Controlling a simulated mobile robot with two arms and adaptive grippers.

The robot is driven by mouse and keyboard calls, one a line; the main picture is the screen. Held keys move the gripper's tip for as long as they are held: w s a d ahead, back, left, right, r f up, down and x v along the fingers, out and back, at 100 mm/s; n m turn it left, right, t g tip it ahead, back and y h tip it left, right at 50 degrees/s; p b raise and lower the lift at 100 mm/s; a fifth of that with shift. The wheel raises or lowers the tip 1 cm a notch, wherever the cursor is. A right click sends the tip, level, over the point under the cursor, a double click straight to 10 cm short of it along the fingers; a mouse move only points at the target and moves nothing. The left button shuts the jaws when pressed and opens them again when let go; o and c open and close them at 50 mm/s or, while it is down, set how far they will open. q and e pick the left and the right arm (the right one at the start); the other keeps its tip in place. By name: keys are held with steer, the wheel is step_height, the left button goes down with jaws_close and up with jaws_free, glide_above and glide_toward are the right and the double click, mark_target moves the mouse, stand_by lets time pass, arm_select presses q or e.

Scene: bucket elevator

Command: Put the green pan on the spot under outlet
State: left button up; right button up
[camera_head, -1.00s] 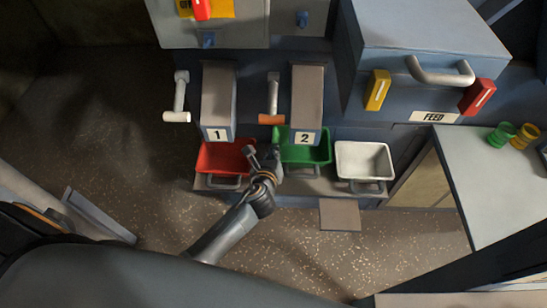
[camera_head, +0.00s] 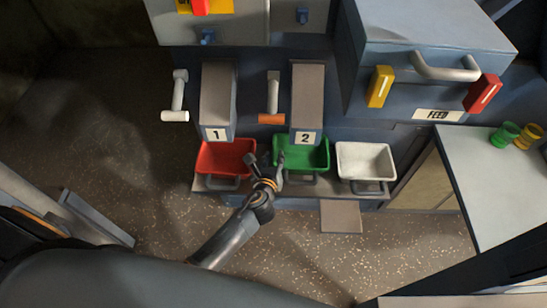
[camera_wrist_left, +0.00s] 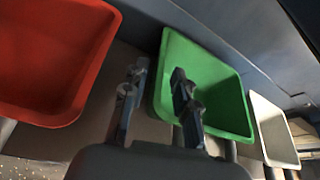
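The green pan (camera_head: 318,158) stands on a ledge below the chute marked 2 (camera_head: 306,100), between a red pan (camera_head: 225,158) and a white pan (camera_head: 365,160). A handle shows at its front. My left gripper (camera_head: 266,160) is open in front of the gap between the red and green pans. In the left wrist view, the fingers (camera_wrist_left: 157,90) are apart and empty. One appears left of the green pan (camera_wrist_left: 205,85) and the other overlaps its inside; I cannot tell whether they touch it. My right gripper is not in view.
The red pan is below the chute marked 1 (camera_head: 217,100). Two levers, one white (camera_head: 177,97) and one orange-tipped (camera_head: 272,98), stand beside the chutes. A brown plate (camera_head: 340,216) lies in front of the ledge. A grey counter (camera_head: 490,180) with small cups is at right.

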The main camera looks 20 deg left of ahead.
arm_select(q)
steer(key=shift+r, duration=0.2)
steer(key=p+v, duration=0.1)
steer(key=v, duration=1.1)
steer(key=shift+f, duration=0.1)
steer(key=s+a+f+n+g, duration=0.15)
steer(key=s+f+n, duration=0.25)
steer(key=f, duration=0.4)
steer(key=s+f+n+g+h, duration=0.1)
steer(key=s+f+n+g, duration=0.25)
steer(key=f, duration=0.45)
steer(key=s+a+f+n+g, duration=0.1)
steer(key=s+f+n, duration=0.25)
steer(key=f, duration=0.45)
steer(key=s+a+f+n+g, duration=0.1)
steer(key=s+f+n+g, duration=0.1)
steer(key=s+f+n, duration=0.3)
steer(key=s+a+f+n+g, duration=0.2)
steer(key=s+f+n, duration=0.3)
steer(key=s, duration=0.6)
steer(key=s+a+f+n+g+h, duration=0.1)
steer(key=s+a+f+n+g, duration=0.1)
steer(key=s+f+n, duration=0.3)
steer(key=s+n, duration=0.2)
steer(key=s, duration=0.2)
steer(key=shift+a, duration=0.25)
